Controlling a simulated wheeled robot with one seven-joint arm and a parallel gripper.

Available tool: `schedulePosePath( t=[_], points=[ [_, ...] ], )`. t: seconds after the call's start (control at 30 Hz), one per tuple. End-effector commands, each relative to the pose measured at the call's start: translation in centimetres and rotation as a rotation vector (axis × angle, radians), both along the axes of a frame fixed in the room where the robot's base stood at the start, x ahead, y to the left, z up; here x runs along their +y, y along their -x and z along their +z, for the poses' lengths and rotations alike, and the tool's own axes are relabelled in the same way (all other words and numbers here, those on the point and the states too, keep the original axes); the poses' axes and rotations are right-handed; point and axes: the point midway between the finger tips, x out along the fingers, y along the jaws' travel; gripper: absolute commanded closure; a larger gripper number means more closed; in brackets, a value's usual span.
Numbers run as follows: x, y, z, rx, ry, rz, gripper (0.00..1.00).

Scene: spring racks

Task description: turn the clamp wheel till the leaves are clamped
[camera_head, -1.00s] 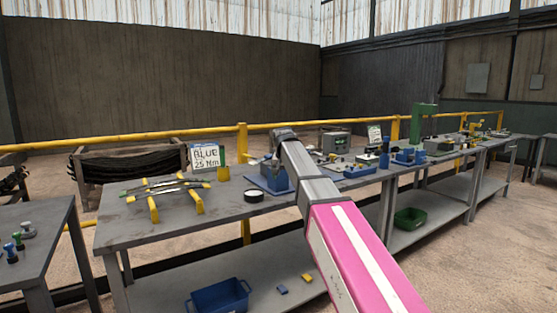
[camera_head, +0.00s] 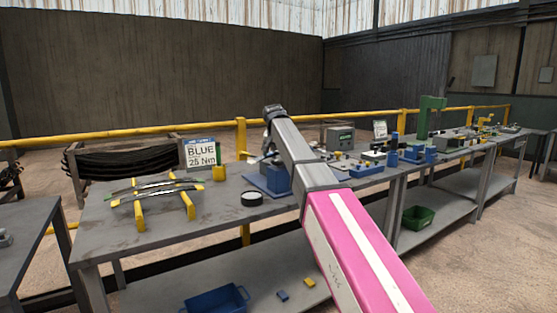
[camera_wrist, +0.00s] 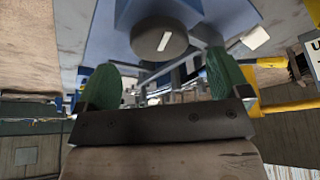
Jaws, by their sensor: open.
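In the wrist view my gripper (camera_wrist: 155,88) is open, its two green-padded fingers apart with nothing held. A dark round wheel (camera_wrist: 150,33) with a pale mark on its face lies ahead of the fingers, apart from them, against a blue body (camera_wrist: 195,6). In the head view a blue fixture (camera_head: 275,178) stands on the bench beside the end of my arm, which hides part of it. My fingers are hidden in that view. Dark leaf strips (camera_head: 155,189) lie across yellow supports on the bench; whether any leaves are in the clamp I cannot tell.
A sign (camera_head: 201,154) reads "BLUE 25 Nm". A round black-rimmed item (camera_head: 251,198) sits in front of the fixture. More equipment crowds the bench to the right. A blue bin (camera_head: 216,299) is on the lower shelf. A yellow rail (camera_head: 110,136) runs behind.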

Motion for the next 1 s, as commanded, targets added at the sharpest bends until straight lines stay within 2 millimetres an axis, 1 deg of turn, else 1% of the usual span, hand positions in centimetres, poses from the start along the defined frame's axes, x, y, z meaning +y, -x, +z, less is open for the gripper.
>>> schedulePosePath(
  t=[0.03,0.1,0.23,0.4,0.63,0.67,0.7,0.8,1.0],
  points=[
    [-0.1,-0.3,-0.8,0.002,0.001,0.0,0.06],
    [-0.1,-0.7,-1.7,0.0,0.0,0.0,0.06],
    [-0.2,-1.1,-2.8,0.001,0.0,0.0,0.06],
    [-0.2,-1.4,-3.4,0.0,-0.001,0.0,0.06],
    [-0.3,-1.4,-3.4,-0.001,-0.001,0.0,0.06],
    [-0.3,-1.4,-3.4,-0.001,-0.001,0.0,0.12],
    [-0.3,-1.4,-3.4,-0.001,-0.001,0.0,0.25],
    [-0.3,-1.4,-3.4,-0.001,0.0,0.0,0.55],
    [-0.2,-1.4,-3.4,0.0,-0.001,-0.004,0.55]
  ],
)
